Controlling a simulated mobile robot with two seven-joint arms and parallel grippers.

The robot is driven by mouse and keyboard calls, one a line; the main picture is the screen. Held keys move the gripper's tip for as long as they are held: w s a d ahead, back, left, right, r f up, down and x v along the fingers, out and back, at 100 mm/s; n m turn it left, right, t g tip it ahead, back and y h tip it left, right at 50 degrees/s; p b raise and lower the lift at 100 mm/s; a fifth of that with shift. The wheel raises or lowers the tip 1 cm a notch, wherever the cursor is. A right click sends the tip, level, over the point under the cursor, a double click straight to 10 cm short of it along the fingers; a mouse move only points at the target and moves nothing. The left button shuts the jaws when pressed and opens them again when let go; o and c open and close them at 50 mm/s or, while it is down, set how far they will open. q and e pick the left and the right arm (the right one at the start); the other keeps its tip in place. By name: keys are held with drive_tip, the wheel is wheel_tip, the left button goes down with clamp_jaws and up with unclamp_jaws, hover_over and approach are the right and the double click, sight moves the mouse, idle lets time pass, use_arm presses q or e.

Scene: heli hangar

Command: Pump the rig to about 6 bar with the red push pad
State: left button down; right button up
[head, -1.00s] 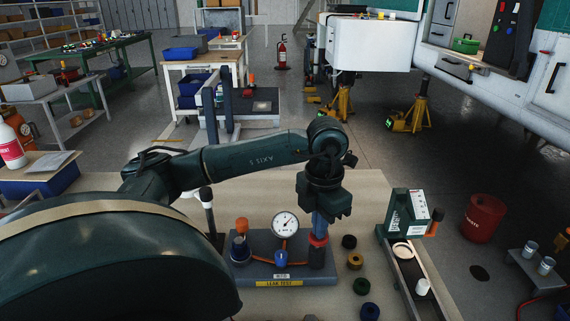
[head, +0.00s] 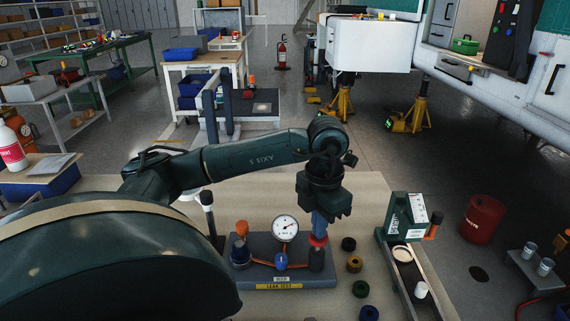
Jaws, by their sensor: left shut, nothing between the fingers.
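The leak test rig (head: 262,275) is a grey block with a yellow label on the table in the head view. Its round white gauge (head: 285,229) stands at the back middle; the needle's exact reading is too small to tell. The red push pad (head: 318,240) tops a dark cylinder at the rig's right end. My left gripper (head: 319,230) points straight down over the pad, shut and empty, its fingertips at or just above the pad; I cannot tell whether they touch. An orange-capped post, a blue knob and an orange hose are on the rig. My right gripper is not in view.
Several coloured rings (head: 354,264) lie right of the rig. A green-and-white device (head: 405,220) with a rail stands farther right, holding a white cup. A dark post with a white top (head: 207,200) stands left of the rig. The table behind the rig is mostly bare.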

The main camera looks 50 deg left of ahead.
use_arm(q)
drive_tip(key=shift+r, duration=0.15)
idle(0.3)
wheel_tip(320, 180, up, 7)
drive_tip(key=p, duration=0.5)
idle(0.9)
